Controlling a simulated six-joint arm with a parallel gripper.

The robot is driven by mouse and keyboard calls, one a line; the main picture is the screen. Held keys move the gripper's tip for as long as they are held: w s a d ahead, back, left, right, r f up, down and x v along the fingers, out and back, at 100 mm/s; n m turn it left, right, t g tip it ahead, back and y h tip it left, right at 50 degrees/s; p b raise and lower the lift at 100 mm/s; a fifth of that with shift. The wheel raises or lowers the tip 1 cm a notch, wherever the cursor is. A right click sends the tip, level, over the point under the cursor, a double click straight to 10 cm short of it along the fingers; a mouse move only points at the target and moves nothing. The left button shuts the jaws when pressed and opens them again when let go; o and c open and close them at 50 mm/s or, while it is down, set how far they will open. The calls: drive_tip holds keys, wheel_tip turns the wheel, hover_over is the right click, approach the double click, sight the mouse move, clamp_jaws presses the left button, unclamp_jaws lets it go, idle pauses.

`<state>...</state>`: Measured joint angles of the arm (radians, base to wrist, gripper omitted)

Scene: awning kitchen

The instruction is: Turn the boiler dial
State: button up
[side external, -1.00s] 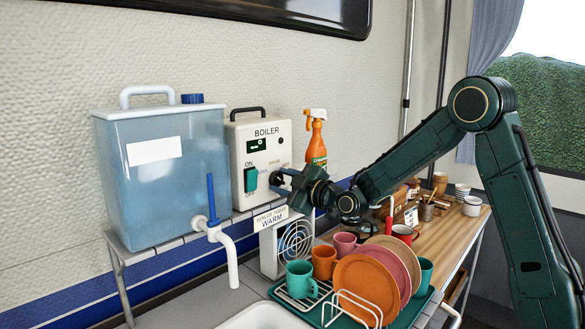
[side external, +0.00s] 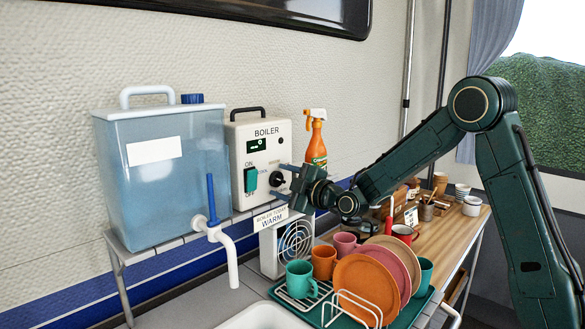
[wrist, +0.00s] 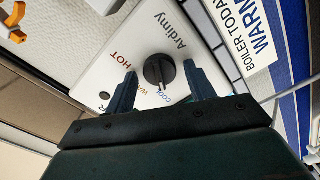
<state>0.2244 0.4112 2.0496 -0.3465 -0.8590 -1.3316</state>
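The boiler (side external: 258,137) is a white box with a green switch and a small display. Its black round dial (side external: 277,179) is on the lower right of the front. In the wrist view the dial (wrist: 159,70) has a white mark pointing toward the COOL label (wrist: 163,98); WARM and HOT are printed further round. My gripper (side external: 284,181) is open in front of the dial. In the wrist view its fingers (wrist: 160,72) are on either side of the dial, with gaps on both sides. A sign (side external: 270,218) below reads "BOILER TODAY WARM".
A blue water tank (side external: 170,195) with a white tap stands left of the boiler. An orange spray bottle (side external: 315,140) stands behind my gripper. Below are a small fan (side external: 294,242) and a green rack (side external: 330,308) with plates and mugs.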

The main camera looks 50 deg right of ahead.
idle(0.4)
drive_tip(key=s, duration=1.3)
drive_tip(key=shift+s, duration=0.4)
drive_tip(key=shift+a, duration=0.15)
drive_tip(key=s+a+g+y, duration=0.4)
drive_tip(key=s+a+g, duration=0.25)
drive_tip(key=a, duration=0.25)
drive_tip(key=s+d+f+m+g+h, duration=0.1)
drive_tip(key=s+m+g+h, duration=0.1)
drive_tip(key=s+m, duration=0.4)
drive_tip(key=s+d+f+m+g+h, duration=0.1)
drive_tip(key=s+m+g, duration=0.3)
drive_tip(key=s, duration=1)
drive_tip(key=shift+s+d+m+h, duration=0.3)
drive_tip(key=shift+m+h, duration=0.2)
drive_tip(key=shift+m, duration=0.6)
